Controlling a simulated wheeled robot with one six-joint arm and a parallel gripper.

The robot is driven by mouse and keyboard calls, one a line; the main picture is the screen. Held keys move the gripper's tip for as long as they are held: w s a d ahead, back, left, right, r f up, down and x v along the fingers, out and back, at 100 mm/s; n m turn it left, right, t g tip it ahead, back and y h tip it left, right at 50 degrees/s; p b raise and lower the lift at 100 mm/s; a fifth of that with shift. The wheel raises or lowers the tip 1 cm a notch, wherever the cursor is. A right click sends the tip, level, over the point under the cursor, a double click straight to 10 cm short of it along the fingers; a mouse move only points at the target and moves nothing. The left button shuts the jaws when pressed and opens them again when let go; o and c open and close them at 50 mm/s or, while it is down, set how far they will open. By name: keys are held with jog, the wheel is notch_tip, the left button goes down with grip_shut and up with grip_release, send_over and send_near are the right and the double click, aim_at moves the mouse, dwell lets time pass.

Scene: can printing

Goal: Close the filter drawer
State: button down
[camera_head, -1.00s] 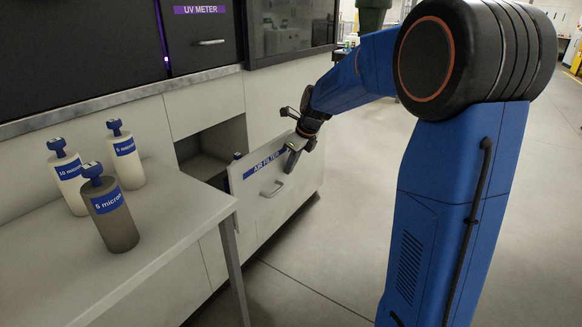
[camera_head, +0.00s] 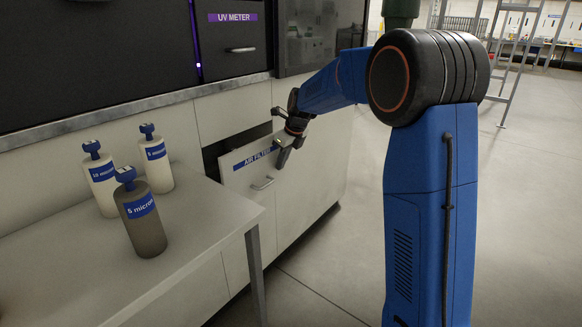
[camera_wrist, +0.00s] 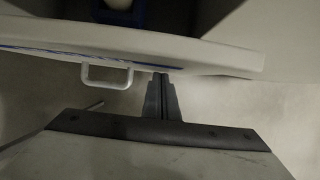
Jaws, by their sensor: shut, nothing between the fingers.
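The filter drawer (camera_head: 240,170) has a white front with a blue AIR FILTER label and a metal handle. It stands partly open, and a dark gap shows above and to the left of its front. My gripper (camera_head: 282,158) is shut and empty at the front's upper right. In the wrist view the closed fingertips (camera_wrist: 161,80) meet the drawer front (camera_wrist: 215,58) just right of the handle (camera_wrist: 107,76); I cannot tell whether they touch. Inside the drawer, part of a blue holder with a pale round thing (camera_wrist: 118,5) shows.
A table (camera_head: 205,215) at the left holds a grey 5 micron bottle (camera_head: 140,220) and two white bottles (camera_head: 155,168) with blue tops. The UV METER drawer (camera_head: 232,40) is above. Open floor (camera_head: 330,250) lies in front of the cabinet.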

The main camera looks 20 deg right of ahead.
jog(key=w+a, duration=0.2)
jog(key=w, duration=0.1)
jog(key=w+a, duration=0.2)
jog(key=shift+w+r, duration=0.2)
jog(key=shift+w, duration=0.05)
dwell(0.3)
